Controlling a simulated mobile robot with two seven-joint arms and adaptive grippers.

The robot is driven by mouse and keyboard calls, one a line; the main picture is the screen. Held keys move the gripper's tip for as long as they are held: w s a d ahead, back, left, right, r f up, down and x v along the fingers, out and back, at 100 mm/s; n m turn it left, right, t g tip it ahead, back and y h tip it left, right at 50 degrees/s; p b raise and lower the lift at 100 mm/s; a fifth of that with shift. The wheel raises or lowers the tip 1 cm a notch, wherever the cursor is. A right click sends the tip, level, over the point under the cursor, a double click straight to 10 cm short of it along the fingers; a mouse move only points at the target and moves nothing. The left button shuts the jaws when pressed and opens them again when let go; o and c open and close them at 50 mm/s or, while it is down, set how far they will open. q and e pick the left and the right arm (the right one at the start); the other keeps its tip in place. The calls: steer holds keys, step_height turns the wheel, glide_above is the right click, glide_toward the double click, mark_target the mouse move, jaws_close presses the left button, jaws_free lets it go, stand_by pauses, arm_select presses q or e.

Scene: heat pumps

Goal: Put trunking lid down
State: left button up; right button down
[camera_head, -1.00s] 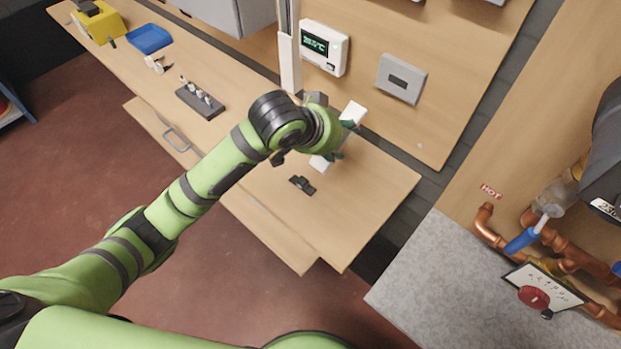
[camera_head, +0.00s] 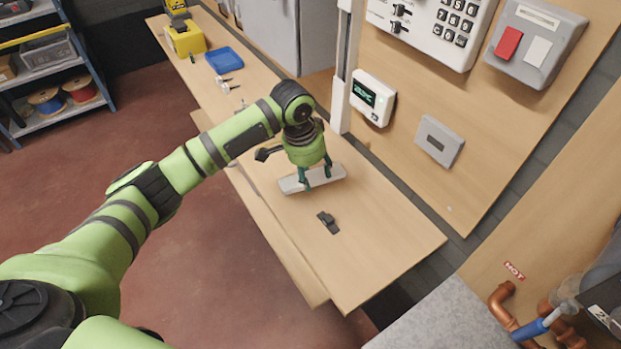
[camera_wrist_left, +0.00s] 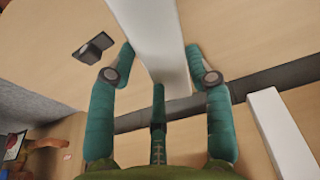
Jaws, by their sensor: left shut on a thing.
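The trunking lid (camera_head: 291,185) is a plain white strip, low over or on the wooden bench; I cannot tell whether it touches the bench. It runs slightly tilted across the picture in the head view. My left gripper (camera_head: 315,173) points down with its dark green fingers around the lid's middle, shut on it. In the left wrist view the lid (camera_wrist_left: 153,30) runs away between the fingers of the gripper (camera_wrist_left: 158,50). My right gripper is not in view.
The bench (camera_head: 385,235) is clear around a small black part (camera_head: 328,222). White upright trunking (camera_head: 341,70) and a thermostat (camera_head: 373,97) stand at the wall board behind. A blue tray (camera_head: 225,61) and yellow box (camera_head: 186,40) lie farther left. Copper pipes (camera_head: 503,305) are at lower right.

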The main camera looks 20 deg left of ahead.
mark_target(308, 175)
arm_select(q)
steer(key=shift+w+a+f, duration=0.45)
steer(key=shift+a, duration=0.05)
steer(key=x, duration=0.1)
steer(key=p+x, duration=0.1)
steer(key=x, duration=0.1)
steer(key=shift+s+a+f, duration=0.1)
steer(key=shift+s+a, duration=0.15)
steer(key=shift+s, duration=0.05)
steer(key=shift+f+p, duration=0.3)
steer(key=shift+f, duration=0.2)
steer(key=o, duration=1.5)
steer(key=shift+o, duration=0.2)
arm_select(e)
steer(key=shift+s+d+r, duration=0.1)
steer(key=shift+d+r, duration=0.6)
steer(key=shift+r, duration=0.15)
arm_select(q)
steer(key=shift+r, duration=0.1)
steer(key=b+v, duration=0.3)
steer(key=v, duration=0.9)
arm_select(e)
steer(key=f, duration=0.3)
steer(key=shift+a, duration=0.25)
